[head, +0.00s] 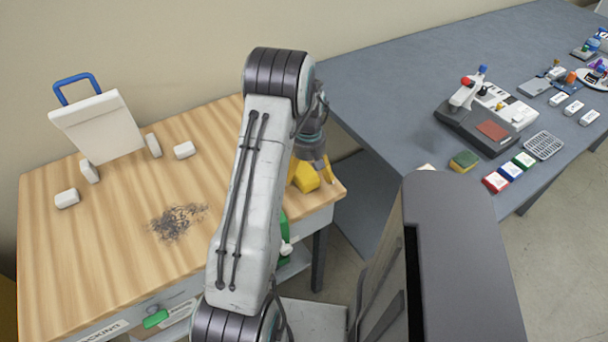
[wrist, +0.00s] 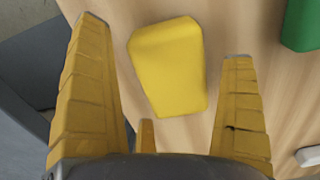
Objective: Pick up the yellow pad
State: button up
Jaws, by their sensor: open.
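The yellow pad (wrist: 168,66) lies on the wooden tabletop in the wrist view, a rounded block set slightly askew. My gripper (wrist: 165,45) is open above it, with one ribbed yellow finger on each side. The pad lies between the fingers, closer to the left one, and neither finger visibly grips it. In the head view the yellow pad (head: 306,178) shows near the right corner of the wooden table, partly hidden by my arm and gripper (head: 312,172).
The wooden table (head: 110,225) holds a tilted white board with a blue handle (head: 98,125), several white blocks and a dark scribbled patch (head: 176,220). A green object (wrist: 302,25) lies right of the pad. A grey table (head: 400,80) with devices stands at right.

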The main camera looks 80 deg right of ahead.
aim_at(308, 169)
jog(key=shift+f, duration=0.1)
jog(key=shift+c, duration=0.4)
jog(key=c, duration=1)
notch_tip(308, 169, up, 4)
jog(key=shift+d+r+b, duration=0.1)
jog(key=shift+r+b, duration=0.05)
jog(key=shift+b, duration=0.2)
jog(key=s+a+r, duration=0.1)
jog(key=s+r, duration=0.1)
jog(key=s, duration=0.1)
jog(key=s+a+r, duration=0.2)
jog(key=s, duration=0.2)
jog(key=s+a+r+b, duration=0.1)
jog(key=s+r, duration=0.1)
jog(key=s, duration=0.1)
jog(key=shift+s+a+r, duration=0.35)
jog(key=shift+a, duration=0.05)
